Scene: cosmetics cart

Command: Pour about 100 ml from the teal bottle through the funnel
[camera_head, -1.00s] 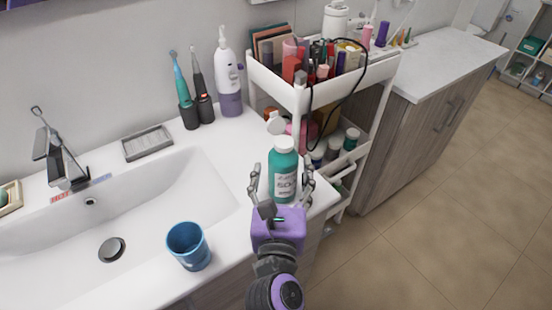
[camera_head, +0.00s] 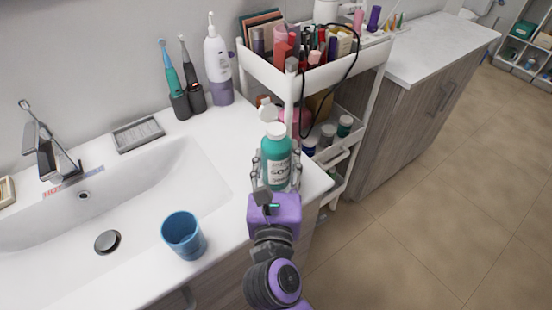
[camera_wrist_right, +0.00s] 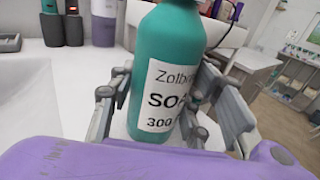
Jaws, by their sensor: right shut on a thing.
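The teal bottle (camera_head: 276,160), with a white top and a white label, stands upright near the right end of the white counter. My right gripper (camera_head: 276,180) is shut on its lower body, one finger on each side. In the right wrist view the bottle (camera_wrist_right: 168,70) fills the middle between the fingers, its top cut off by the frame. A blue cup (camera_head: 184,236) stands at the counter's front edge, left of my right gripper. I cannot make out a funnel; a small whitish round thing (camera_head: 267,112) shows behind the bottle. My left gripper is out of view.
A white cart (camera_head: 268,76) full of cosmetics stands close behind the bottle, with a dark cable hanging over it. A sink basin (camera_head: 150,190) lies left.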

